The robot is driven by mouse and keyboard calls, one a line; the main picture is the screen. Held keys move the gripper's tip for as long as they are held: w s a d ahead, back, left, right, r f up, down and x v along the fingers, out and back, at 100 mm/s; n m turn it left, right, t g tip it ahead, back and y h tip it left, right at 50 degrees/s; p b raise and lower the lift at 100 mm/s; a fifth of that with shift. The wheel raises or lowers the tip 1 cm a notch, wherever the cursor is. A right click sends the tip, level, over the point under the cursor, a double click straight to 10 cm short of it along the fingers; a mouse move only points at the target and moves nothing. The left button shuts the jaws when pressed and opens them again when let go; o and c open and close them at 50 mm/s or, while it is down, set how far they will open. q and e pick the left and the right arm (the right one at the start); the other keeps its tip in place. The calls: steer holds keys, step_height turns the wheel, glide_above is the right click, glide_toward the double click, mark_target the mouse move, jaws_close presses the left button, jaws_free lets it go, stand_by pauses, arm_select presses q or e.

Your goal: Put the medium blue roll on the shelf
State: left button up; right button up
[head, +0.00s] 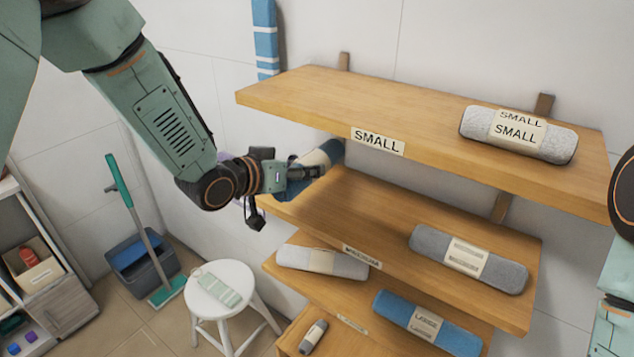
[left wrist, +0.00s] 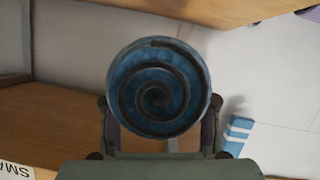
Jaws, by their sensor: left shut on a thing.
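The blue roll (head: 331,151) with a cream band is in my left gripper (head: 300,178), at the left end of the gap between the top and middle shelves. Its band side is partly hidden by the gripper. In the left wrist view the roll (left wrist: 158,88) shows its spiral end, between the fingers. The middle shelf (head: 350,205) has a front label (head: 361,255) that is hard to read, perhaps MEDIUM. The roll appears above this shelf's left end; I cannot tell whether it touches it. My right gripper is not in view; only part of the right arm shows.
The top shelf (head: 330,95), labelled SMALL, overhangs the roll and carries a light grey roll (head: 480,122). A grey roll (head: 440,245) lies on the middle shelf's right side; its left side is clear. Below are a whitish roll (head: 295,258) and a blue roll (head: 400,306). A white stool (head: 215,318) stands lower left.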

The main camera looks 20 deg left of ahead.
mark_target(315, 159)
arm_select(q)
steer(key=w, duration=0.1)
steer(key=w+d, duration=0.1)
steer(key=w, duration=0.2)
steer(key=shift+d, duration=0.25)
steer(key=shift+w+d+f+p, duration=0.1)
steer(key=shift+w+f+p, duration=0.2)
steer(key=shift+f, duration=0.25)
steer(key=shift+w+d+f+p, duration=0.15)
steer(key=shift+w+f, duration=0.1)
steer(key=shift+f, duration=0.3)
steer(key=shift+a+f, duration=0.15)
steer(key=shift+f, duration=0.4)
steer(key=f, duration=0.3)
steer(key=shift+s+p, duration=0.25)
steer(key=shift+p, duration=0.1)
steer(key=shift+w+f, duration=0.2)
steer(key=shift+w, duration=0.1)
steer(key=shift+w+f, duration=0.2)
steer(key=shift+f, duration=0.05)
steer(key=shift+s, duration=0.15)
